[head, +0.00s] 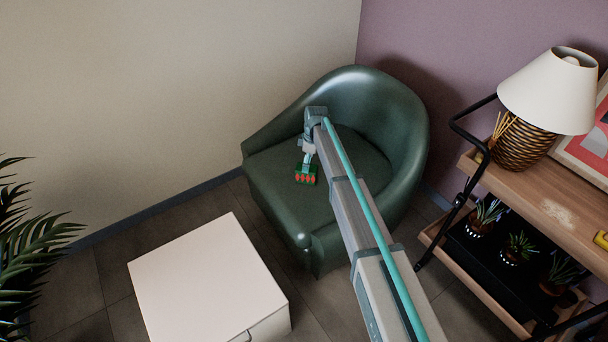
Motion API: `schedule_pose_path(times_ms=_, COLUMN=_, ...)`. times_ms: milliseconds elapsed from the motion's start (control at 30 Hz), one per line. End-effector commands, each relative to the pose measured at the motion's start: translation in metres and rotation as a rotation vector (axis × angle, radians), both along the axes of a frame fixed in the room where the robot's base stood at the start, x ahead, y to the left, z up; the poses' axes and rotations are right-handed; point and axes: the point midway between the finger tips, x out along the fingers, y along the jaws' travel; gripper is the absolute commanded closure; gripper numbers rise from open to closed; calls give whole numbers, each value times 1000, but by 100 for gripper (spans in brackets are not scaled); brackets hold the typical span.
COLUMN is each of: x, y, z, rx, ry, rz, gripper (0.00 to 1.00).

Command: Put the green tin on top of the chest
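The green tin (306,176), small with a red pattern on its side, is over the seat of the dark green armchair in the head view. I cannot tell whether it rests on the seat or is held just above it. My gripper (307,167) points down right at the top of the tin. Its fingers are too small to tell whether they are closed on it. The chest (205,275), a low white box with a flat bare top, stands on the floor to the lower left of the armchair.
The armchair (375,110) has a high curved back and arms around the seat. A wooden shelf cart (545,195) with a lamp (550,92) and potted plants stands at the right. A leafy plant (30,235) is at the left edge. Dark floor separates chest and armchair.

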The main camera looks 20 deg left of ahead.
Motion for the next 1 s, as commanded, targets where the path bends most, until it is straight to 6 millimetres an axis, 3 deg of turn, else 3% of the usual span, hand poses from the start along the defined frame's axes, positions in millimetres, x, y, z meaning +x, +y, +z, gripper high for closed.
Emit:
schedule_pose_path(times_ms=333, x=0, y=4, z=-28, rx=-1, ry=0, rz=2, gripper=19)
schedule_pose_path(times_ms=600, x=0, y=7, z=-62, rx=-1, ry=-1, rz=2, gripper=19)
schedule_pose_path(times_ms=1000, x=-1, y=8, z=-66, rx=-1, ry=-1, rz=2, gripper=19)
